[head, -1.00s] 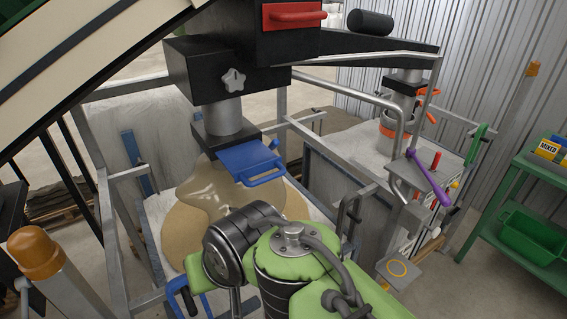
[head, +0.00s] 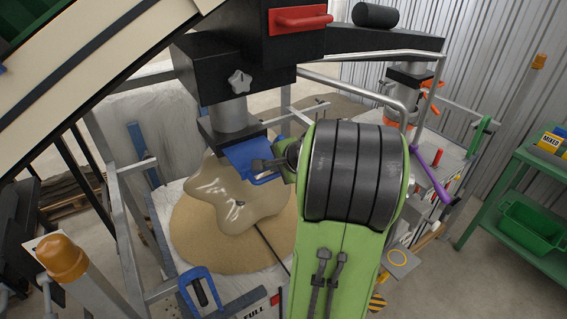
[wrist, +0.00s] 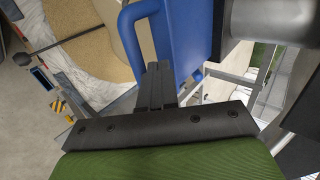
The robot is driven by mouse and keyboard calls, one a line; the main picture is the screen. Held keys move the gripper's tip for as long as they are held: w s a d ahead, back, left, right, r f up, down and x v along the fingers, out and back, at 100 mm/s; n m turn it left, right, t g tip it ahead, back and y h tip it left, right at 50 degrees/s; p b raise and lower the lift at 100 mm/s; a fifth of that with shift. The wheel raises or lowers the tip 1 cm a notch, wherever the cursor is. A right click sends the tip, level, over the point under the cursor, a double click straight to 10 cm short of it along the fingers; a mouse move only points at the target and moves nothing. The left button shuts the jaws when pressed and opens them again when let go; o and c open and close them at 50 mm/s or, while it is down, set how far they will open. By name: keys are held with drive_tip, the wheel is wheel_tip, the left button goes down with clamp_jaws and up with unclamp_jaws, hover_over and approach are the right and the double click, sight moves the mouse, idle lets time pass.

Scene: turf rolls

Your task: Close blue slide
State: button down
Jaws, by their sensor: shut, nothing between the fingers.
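The blue slide (head: 246,156) is a flat plate with a loop handle. It sticks out toward me from the black block under the grey outlet pipe (head: 231,116). My gripper (head: 262,167) is at the slide's front edge, by the handle; my arm hides part of the area to its right. In the wrist view, the gripper (wrist: 156,80) is shut and empty. Its tips overlap the slide's blue plate (wrist: 188,35), just right of the handle bar (wrist: 131,42). I cannot tell whether they touch.
A brown pile (head: 215,235) with a glossy top lies below the slide on a white bag. Grey frame posts stand around it. A post with an orange cap (head: 62,258) is front left. A purple lever (head: 428,175) and green shelf (head: 525,190) are right.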

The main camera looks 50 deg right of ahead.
drive_tip(key=shift+x, duration=1)
drive_tip(key=w+d+p, duration=0.1)
drive_tip(key=w, duration=0.3)
drive_tip(key=w+d+p, duration=0.1)
drive_tip(key=w+p, duration=0.1)
drive_tip(key=w, duration=0.1)
drive_tip(key=w+d+p, duration=0.1)
drive_tip(key=w, duration=0.3)
drive_tip(key=shift+w+d+r, duration=0.15)
drive_tip(key=shift+w+d, duration=0.15)
drive_tip(key=shift+w, duration=0.2)
drive_tip(key=shift+r, duration=0.15)
